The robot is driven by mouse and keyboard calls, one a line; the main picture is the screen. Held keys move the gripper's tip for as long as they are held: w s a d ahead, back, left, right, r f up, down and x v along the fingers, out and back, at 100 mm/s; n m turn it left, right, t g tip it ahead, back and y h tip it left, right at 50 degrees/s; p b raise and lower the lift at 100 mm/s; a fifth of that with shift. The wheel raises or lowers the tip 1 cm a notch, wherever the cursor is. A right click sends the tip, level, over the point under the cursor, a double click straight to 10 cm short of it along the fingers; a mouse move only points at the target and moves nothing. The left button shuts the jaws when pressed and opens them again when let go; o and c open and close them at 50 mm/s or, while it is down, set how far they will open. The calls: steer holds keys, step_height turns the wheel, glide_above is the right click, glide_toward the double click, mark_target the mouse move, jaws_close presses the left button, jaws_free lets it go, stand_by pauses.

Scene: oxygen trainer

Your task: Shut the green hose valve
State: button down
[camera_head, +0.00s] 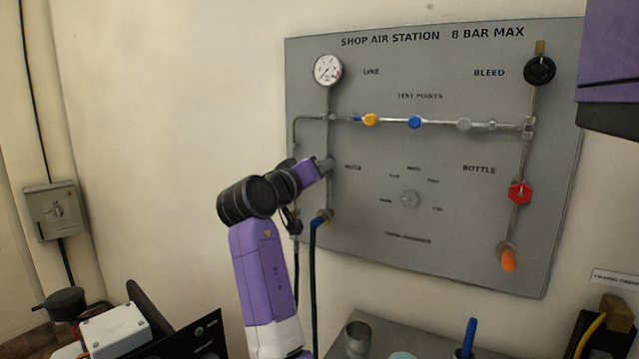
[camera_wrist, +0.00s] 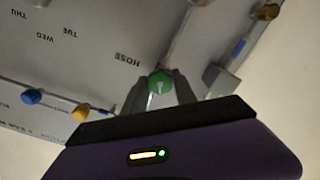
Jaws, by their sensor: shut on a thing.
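The green hose valve (camera_wrist: 160,82) shows in the wrist view as a round green knob with a pale pointer mark, beside the HOSE label. My gripper (camera_wrist: 158,90) is shut on this knob, with its grey fingers around it. In the head view my gripper (camera_head: 322,166) reaches the left pipe of the grey panel (camera_head: 350,250), just left of the HOSE label. There the green knob is hidden behind my gripper.
On the panel are a gauge (camera_head: 328,69), a yellow knob (camera_head: 370,120), a blue knob (camera_head: 414,122), a black bleed knob (camera_head: 539,71) and a red bottle valve (camera_head: 520,192). A dark hose (camera_head: 314,270) hangs below my gripper. A bench (camera_head: 400,345) stands underneath.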

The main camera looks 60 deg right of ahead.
steer(key=shift+f+m+b, duration=0.2)
steer(key=shift+m+b, duration=1.25)
steer(key=shift+m, duration=0.55)
steer(key=c, duration=1)
jaws_free()
steer(key=shift+r, duration=0.1)
steer(key=a, duration=0.8)
steer(key=shift+w+r, duration=0.1)
